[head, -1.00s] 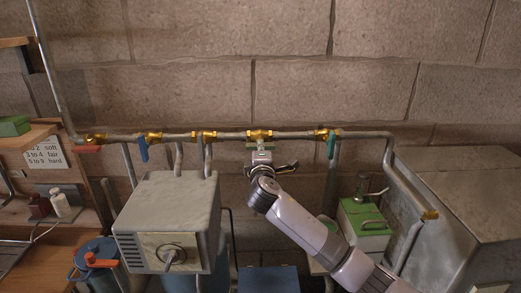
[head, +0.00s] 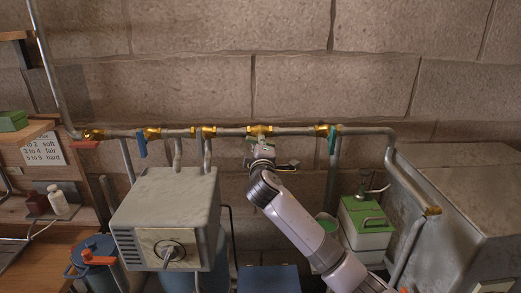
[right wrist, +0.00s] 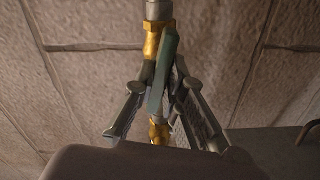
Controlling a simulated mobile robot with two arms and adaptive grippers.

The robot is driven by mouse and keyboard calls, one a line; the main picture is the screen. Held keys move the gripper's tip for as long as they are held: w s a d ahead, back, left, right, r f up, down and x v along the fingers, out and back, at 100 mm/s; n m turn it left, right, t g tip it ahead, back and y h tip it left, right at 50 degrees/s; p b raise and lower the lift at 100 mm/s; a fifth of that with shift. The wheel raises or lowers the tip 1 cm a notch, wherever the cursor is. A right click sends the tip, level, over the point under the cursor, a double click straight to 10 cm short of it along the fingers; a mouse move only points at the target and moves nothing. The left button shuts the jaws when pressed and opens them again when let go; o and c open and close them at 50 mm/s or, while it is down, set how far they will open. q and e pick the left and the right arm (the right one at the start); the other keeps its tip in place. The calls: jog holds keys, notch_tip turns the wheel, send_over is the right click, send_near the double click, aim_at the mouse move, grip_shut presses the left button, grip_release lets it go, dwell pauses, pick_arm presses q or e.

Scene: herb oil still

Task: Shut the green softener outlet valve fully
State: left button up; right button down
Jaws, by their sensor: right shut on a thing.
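The green valve lever (right wrist: 164,70) shows in the right wrist view in front of the brass valve body (right wrist: 152,42). It lies nearly along the pipe there, with a slight tilt. My right gripper (right wrist: 161,90) is shut on the lever, one finger on each side. In the head view the brass valve (head: 260,130) sits on the wall pipe, and my right gripper (head: 262,147) is just below it. Only a bit of green (head: 256,139) shows there; the gripper hides most of the lever. My left gripper is not in view.
Along the same pipe (head: 295,132) are a blue-handled valve (head: 141,146) and a red-handled valve (head: 86,144) to the left, and a teal-handled valve (head: 332,140) to the right. A grey box (head: 175,200) stands left below. A metal tank (head: 460,200) stands at right.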

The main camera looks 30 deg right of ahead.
jog(key=shift+f+m+b, duration=0.15)
jog(key=shift+m+b, duration=3.55)
jog(key=shift+m, duration=4.1)
jog(key=c, duration=1.7)
grip_release()
jog(key=shift+o, duration=0.2)
